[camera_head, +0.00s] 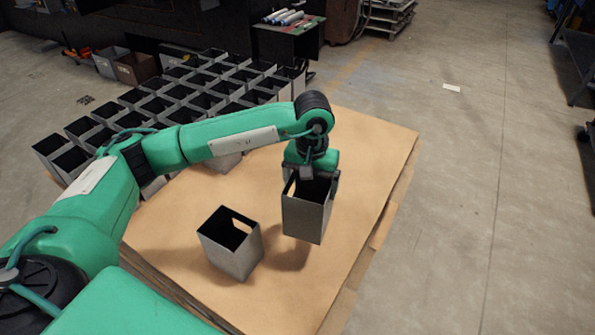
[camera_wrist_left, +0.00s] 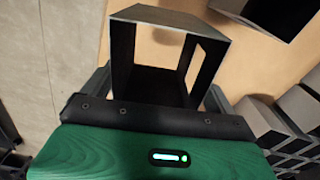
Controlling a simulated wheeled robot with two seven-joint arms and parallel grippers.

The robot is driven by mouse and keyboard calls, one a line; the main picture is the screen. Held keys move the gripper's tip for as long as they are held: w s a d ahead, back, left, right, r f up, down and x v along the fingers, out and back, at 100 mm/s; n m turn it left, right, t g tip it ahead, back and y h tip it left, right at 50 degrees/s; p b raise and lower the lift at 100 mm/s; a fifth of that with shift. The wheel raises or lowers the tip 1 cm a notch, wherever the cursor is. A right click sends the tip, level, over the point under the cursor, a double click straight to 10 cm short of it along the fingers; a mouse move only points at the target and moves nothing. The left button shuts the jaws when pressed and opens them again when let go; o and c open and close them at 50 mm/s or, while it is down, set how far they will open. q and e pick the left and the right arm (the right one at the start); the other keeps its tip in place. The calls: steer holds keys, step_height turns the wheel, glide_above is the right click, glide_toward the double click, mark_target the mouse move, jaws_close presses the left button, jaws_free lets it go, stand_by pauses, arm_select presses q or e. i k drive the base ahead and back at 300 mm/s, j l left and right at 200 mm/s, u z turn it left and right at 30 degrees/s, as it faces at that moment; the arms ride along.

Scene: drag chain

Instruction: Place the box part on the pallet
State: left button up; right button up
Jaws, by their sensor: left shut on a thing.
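A grey open-topped box part (camera_head: 306,214) hangs upright in my left gripper (camera_head: 312,178), above the right part of the pallet (camera_head: 345,150). A shadow lies on the pallet just below and left of it. In the left wrist view the held box part (camera_wrist_left: 158,72) shows its dark inside and a cut-out in one wall, and the gripper (camera_wrist_left: 155,105) is shut on it. A second box part (camera_head: 233,252) stands on the pallet to the left of the held one. My right gripper is in neither view.
Several rows of similar boxes (camera_head: 160,105) stand at the back left of the pallet. My left arm passes in front of some. The pallet's right and front areas are bare. Concrete floor (camera_head: 480,180) lies to the right. A dark table (camera_head: 290,35) stands behind.

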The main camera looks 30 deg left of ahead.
mark_target(188, 192)
steer(key=j+z, duration=0.1)
steer(key=z, duration=0.35)
steer(key=k+j+z, duration=0.1)
steer(key=z, duration=0.35)
steer(key=k+z, duration=0.15)
steer(key=z, duration=0.35)
steer(key=k+j+z, duration=0.1)
steer(key=z, duration=0.35)
steer(key=k+z, duration=0.1)
steer(key=z, duration=0.35)
steer(key=k+z, duration=0.1)
steer(key=z, duration=0.25)
steer(key=k+z, duration=0.15)
steer(key=z, duration=0.2)
steer(key=k+z, duration=0.1)
steer(key=z, duration=0.25)
steer(key=k+j+u, duration=0.15)
steer(key=u, duration=0.75)
steer(key=j+u, duration=0.1)
steer(key=u, duration=0.3)
steer(key=k+j+u, duration=0.1)
steer(key=u, duration=0.75)
steer(key=j+u, duration=0.15)
steer(key=u, duration=0.75)
steer(key=j+u, duration=0.1)
steer(key=u, duration=0.3)
